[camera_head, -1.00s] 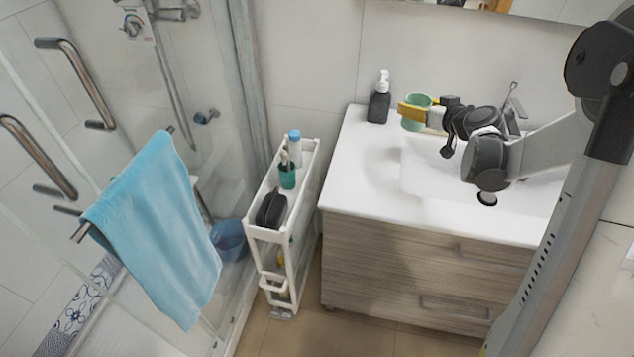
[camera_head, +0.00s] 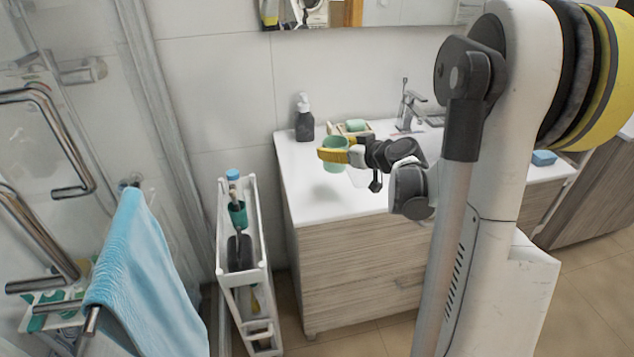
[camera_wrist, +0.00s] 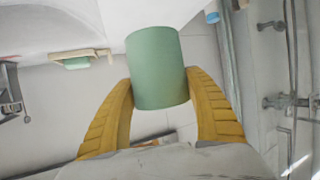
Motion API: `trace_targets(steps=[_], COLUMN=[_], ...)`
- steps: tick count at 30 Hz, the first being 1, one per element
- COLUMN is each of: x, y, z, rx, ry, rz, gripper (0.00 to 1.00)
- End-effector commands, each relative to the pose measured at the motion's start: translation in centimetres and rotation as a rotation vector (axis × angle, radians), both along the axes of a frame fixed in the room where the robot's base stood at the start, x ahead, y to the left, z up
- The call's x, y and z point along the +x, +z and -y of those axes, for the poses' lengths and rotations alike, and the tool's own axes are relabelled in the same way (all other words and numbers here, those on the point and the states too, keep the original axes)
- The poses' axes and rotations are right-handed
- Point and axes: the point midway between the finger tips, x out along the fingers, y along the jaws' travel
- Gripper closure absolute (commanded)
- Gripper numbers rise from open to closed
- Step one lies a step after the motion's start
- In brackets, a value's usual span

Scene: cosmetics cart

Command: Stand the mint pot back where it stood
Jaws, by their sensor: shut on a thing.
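The mint pot (camera_head: 335,158) is a plain green cup-like cylinder. My gripper (camera_head: 338,151) is shut on it with yellow fingers, at the left end of the washbasin counter (camera_head: 292,160). In the wrist view the mint pot (camera_wrist: 157,68) sits between the two yellow fingers of my gripper (camera_wrist: 160,100), which press on its sides. The pot looks held above the counter top; its exact height is hard to tell.
A dark soap dispenser (camera_head: 304,122) stands at the counter's back left. A tray with a green soap (camera_head: 357,125) lies behind my gripper, left of the tap (camera_head: 408,108). A narrow white cart (camera_head: 260,285) holding a teal cup (camera_head: 237,214) stands left of the counter.

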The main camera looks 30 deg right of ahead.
Motion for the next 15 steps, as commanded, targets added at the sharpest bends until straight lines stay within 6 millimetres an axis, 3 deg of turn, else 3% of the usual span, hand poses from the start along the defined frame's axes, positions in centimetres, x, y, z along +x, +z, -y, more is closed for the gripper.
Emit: trace_targets(steps=[1,6,11,15], x=[0.1,0.3,0.4,0.4], y=[-1.2,-2.6,-3.2,-5.1], z=[-1.4,-4.0,-4.7,-4.7], rx=[-0.001,0.000,0.000,0.000], ry=[0.005,0.002,-0.001,-0.001], rz=[0.000,0.000,0.000,0.000], gripper=[0.77,0.77,0.77,0.77])
